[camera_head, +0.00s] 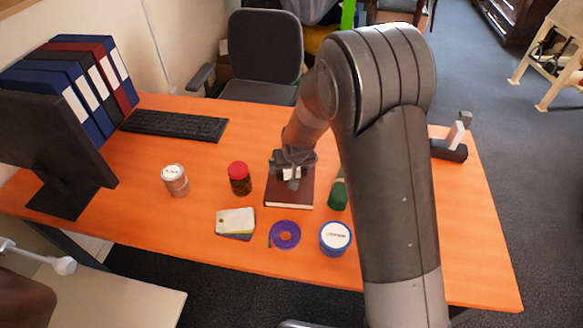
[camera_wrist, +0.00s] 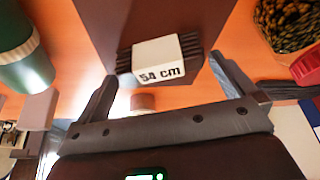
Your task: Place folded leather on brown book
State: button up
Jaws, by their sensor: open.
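The brown book (camera_head: 290,198) lies on the orange table, and its cover also fills the top middle of the wrist view (camera_wrist: 140,18). The folded leather is a dark, ribbed strip with a white "54 cm" band (camera_wrist: 158,60). It appears over the far part of the book; I cannot tell for sure whether it rests flat on the cover. My gripper (camera_head: 292,176) is low over the book. In the wrist view its two fingers (camera_wrist: 162,76) are spread apart, one on each side of the leather, with no clear grip on it.
A jar with a red lid (camera_head: 240,180) stands left of the book. A purple tape roll (camera_head: 285,235), a white-lidded blue tin (camera_head: 335,238) and cards (camera_head: 235,222) are in front.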

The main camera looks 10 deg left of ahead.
jog(key=s+d+r+m, duration=0.1)
jog(key=s+d+r, duration=0.35)
jog(key=r, duration=0.45)
jog(key=s+d+r, duration=0.3)
jog(key=d+r, duration=0.3)
jog(key=r, duration=0.4)
jog(key=s+d+r+m, duration=0.1)
jog(key=s+d+r, duration=0.2)
jog(key=s+d, duration=0.2)
jog(key=s+d+r+m+t+h, duration=0.1)
jog(key=s+d+r, duration=0.2)
jog(key=s+d, duration=0.3)
jog(key=s+d+r+m, duration=0.1)
jog(key=s+d+r, duration=0.2)
jog(key=s, duration=0.6)
jog(key=shift+d+r+h, duration=0.3)
jog(key=shift+d+h, duration=0.1)
jog(key=shift+d, duration=0.75)
